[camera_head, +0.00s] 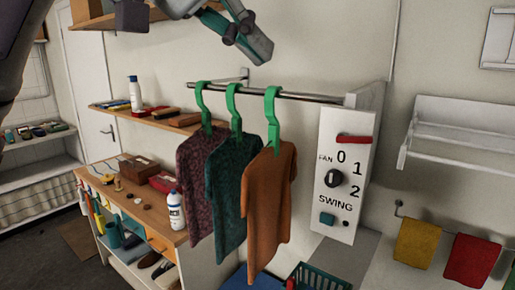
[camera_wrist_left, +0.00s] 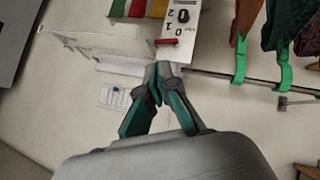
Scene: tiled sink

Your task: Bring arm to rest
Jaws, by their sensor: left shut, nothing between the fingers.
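My left gripper (camera_head: 262,52) is above the clothes rail in the head view, with its teal-padded fingers pointing down and to the right. In the left wrist view its fingertips (camera_wrist_left: 160,70) meet and hold nothing. The rail (camera_head: 290,96) carries three green hangers with a dark purple shirt (camera_head: 195,175), a dark green shirt (camera_head: 228,190) and an orange shirt (camera_head: 268,205). The gripper appears clear of the hangers. My right gripper is not in view.
A fan control panel (camera_head: 342,180) stands right of the shirts. A wall shelf (camera_head: 150,118) with a white bottle (camera_head: 135,93) and a wooden workbench (camera_head: 120,190) are at left. A white rack (camera_head: 460,140) and hanging cloths (camera_head: 416,243) are at right. The wall above the rail's right end is clear.

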